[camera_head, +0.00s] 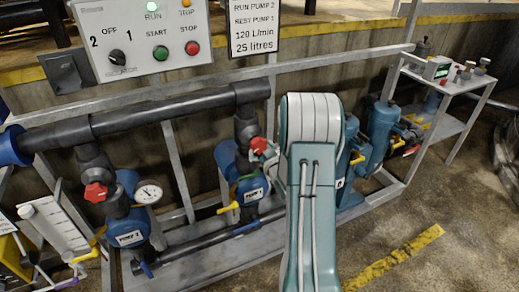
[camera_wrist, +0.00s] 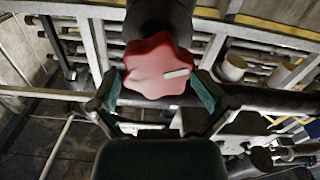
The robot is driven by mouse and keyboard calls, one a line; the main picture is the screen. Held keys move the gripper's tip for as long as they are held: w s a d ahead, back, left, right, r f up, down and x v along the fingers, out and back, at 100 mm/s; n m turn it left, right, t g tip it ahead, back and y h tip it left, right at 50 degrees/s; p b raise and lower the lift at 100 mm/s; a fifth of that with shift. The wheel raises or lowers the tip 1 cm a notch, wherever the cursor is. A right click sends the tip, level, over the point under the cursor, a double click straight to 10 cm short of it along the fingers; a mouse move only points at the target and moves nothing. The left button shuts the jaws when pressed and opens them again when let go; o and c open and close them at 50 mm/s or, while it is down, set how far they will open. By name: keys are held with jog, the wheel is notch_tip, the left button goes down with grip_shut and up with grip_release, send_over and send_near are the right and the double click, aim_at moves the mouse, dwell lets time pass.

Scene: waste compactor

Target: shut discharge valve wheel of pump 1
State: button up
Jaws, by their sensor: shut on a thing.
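The red lobed discharge valve wheel (camera_head: 259,145) sits on the dark pipe above the blue pump labelled PUMP 1 (camera_head: 250,190). In the wrist view the red wheel (camera_wrist: 157,65) fills the upper middle, with a pale bar mark on its face. My gripper (camera_wrist: 160,92) has one green finger at each side of the wheel and is shut on it. In the head view my gripper (camera_head: 268,153) reaches the wheel from the right, partly hidden by my arm. The fingers' exact contact points are unclear.
Pump 2 (camera_head: 130,230) stands left, with its own red wheel (camera_head: 96,192) and a gauge (camera_head: 148,192). A control panel (camera_head: 140,38) and a sign (camera_head: 253,27) stand above the grey rail (camera_head: 165,88). A yellow lever (camera_head: 228,208) sits low beside pump 1. Open floor lies at lower right.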

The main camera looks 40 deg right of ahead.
jog(key=m, duration=0.5)
jog(key=shift+w+d+m, duration=0.1)
jog(key=shift+w+m, duration=0.2)
jog(key=shift+w, duration=0.05)
jog(key=m, duration=1.1)
jog(key=shift+m, duration=0.4)
jog(key=m, duration=0.5)
jog(key=shift+m, duration=0.4)
jog(key=o, duration=0.7)
jog(key=v, duration=1.2)
jog(key=shift+s, duration=0.3)
